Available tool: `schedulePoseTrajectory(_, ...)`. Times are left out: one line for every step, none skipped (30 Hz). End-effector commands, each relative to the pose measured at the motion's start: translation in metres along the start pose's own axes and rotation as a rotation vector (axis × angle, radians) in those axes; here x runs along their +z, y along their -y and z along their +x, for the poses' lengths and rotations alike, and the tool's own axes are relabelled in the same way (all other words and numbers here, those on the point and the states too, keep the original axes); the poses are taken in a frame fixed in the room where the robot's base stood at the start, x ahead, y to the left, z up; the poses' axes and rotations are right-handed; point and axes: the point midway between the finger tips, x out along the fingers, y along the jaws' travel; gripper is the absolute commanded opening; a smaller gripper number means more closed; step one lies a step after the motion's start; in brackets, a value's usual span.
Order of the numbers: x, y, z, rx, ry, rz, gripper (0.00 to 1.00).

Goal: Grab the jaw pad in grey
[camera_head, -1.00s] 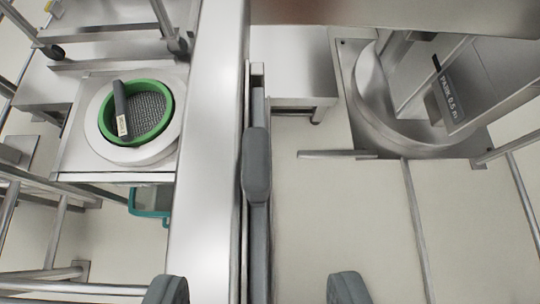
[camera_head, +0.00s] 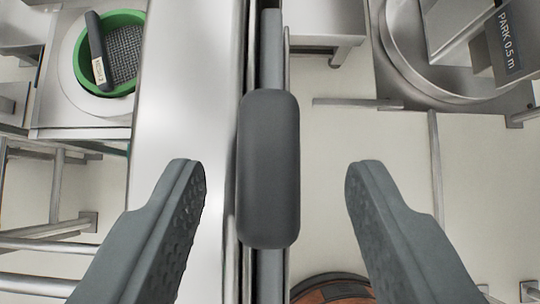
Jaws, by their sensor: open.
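The grey jaw pad (camera_head: 268,170) is a dark, rounded, upright block in the middle of the view. It sits on a narrow dark vertical bar (camera_head: 271,50) along the edge of a wide metal post. My gripper (camera_head: 275,180) is open. Its two grey fingers stand left and right of the pad, with a gap on each side, and the right gap looks wider. The fingers do not touch the pad in the picture. The pad's back side is hidden.
A wide metal post (camera_head: 185,100) runs just left of the pad. At upper left a green-rimmed mesh bowl (camera_head: 134,60) holds a dark tagged handle. A sign reading "PARK 0.5 m" (camera_head: 508,38) is at upper right. A round brown-and-black object (camera_head: 335,290) shows at the bottom.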

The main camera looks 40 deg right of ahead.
Motion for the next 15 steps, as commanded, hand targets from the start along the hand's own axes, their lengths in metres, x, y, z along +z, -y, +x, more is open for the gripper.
schedulePoseTrajectory(0.0, 0.0, 0.005, 0.001, 0.002, 0.0, 0.47)
schedulePoseTrajectory(-0.001, 0.001, 0.008, 0.001, 0.002, 0.0, 0.47)
schedulePoseTrajectory(-0.001, 0.001, 0.013, 0.002, 0.002, 0.0, 0.47)
schedulePoseTrajectory(-0.002, 0.002, 0.017, 0.002, 0.003, 0.0, 0.47)
schedulePoseTrajectory(-0.002, 0.002, 0.021, 0.002, 0.003, 0.0, 0.47)
schedulePoseTrajectory(-0.003, 0.003, 0.027, 0.002, 0.003, 0.0, 0.47)
schedulePoseTrajectory(-0.003, 0.003, 0.031, 0.002, 0.002, 0.0, 0.47)
schedulePoseTrajectory(-0.003, 0.002, 0.035, 0.002, 0.002, 0.0, 0.47)
schedulePoseTrajectory(-0.003, 0.002, 0.04, 0.002, 0.003, 0.0, 0.47)
schedulePoseTrajectory(-0.003, 0.002, 0.043, 0.002, 0.002, 0.0, 0.47)
schedulePoseTrajectory(-0.004, 0.002, 0.045, 0.002, 0.002, 0.0, 0.47)
schedulePoseTrajectory(-0.004, 0.002, 0.047, 0.001, 0.001, 0.0, 0.47)
schedulePoseTrajectory(-0.004, 0.003, 0.048, 0.001, 0.001, 0.0, 0.47)
schedulePoseTrajectory(-0.004, 0.003, 0.048, 0.001, 0.0, 0.0, 0.47)
schedulePoseTrajectory(-0.004, 0.003, 0.048, 0.001, 0.0, 0.0, 0.47)
